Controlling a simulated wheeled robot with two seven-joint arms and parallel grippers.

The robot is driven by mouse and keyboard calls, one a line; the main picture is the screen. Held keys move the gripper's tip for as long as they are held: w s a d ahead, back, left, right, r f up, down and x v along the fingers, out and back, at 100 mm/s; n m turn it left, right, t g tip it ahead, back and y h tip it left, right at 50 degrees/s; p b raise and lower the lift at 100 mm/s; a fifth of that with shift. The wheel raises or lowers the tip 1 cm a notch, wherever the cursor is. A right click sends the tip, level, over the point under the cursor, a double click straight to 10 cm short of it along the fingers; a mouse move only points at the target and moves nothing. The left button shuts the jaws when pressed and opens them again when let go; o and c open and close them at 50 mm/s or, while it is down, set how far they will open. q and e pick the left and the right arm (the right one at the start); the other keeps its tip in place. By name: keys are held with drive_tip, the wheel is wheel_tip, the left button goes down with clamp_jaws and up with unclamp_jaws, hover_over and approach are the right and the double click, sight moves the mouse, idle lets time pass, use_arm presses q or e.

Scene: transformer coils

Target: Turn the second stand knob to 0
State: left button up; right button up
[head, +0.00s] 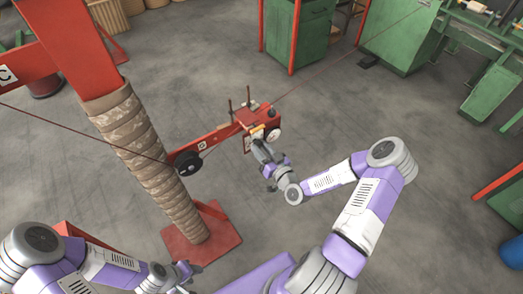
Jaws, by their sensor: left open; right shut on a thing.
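The red stand unit (265,117) sits on a red arm reaching out from the wrapped post. It bears a dial face with small parts, too small to read. My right gripper (259,138) reaches up to the front of this unit and is shut on a small knob there, which the fingers mostly hide. The knob's setting cannot be read. A yellow-orange piece (258,129) shows just above the fingers. My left gripper (184,272) is open, low at the bottom left, well away from the unit and near the post's base.
A post wrapped in tan material (145,160) stands on a red base plate (212,238). A black wheel (188,163) sits on the red arm. A thin wire crosses the scene diagonally. Green cabinets (314,35) stand behind; the grey floor on the right is open.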

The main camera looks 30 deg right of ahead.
drive_tip(key=n+b, duration=0.1)
drive_tip(key=n, duration=0.2)
drive_tip(key=shift+n+b, duration=0.3)
drive_tip(key=shift+b, duration=0.1)
drive_tip(key=shift+d+n+b, duration=0.1)
drive_tip(key=shift+n+b, duration=1.1)
drive_tip(key=shift+n, duration=0.5)
drive_tip(key=o, duration=1)
drive_tip(key=s, duration=0.7)
drive_tip(key=shift+s+d+p, duration=0.25)
drive_tip(key=shift+d+p, duration=0.05)
drive_tip(key=shift+p, duration=0.05)
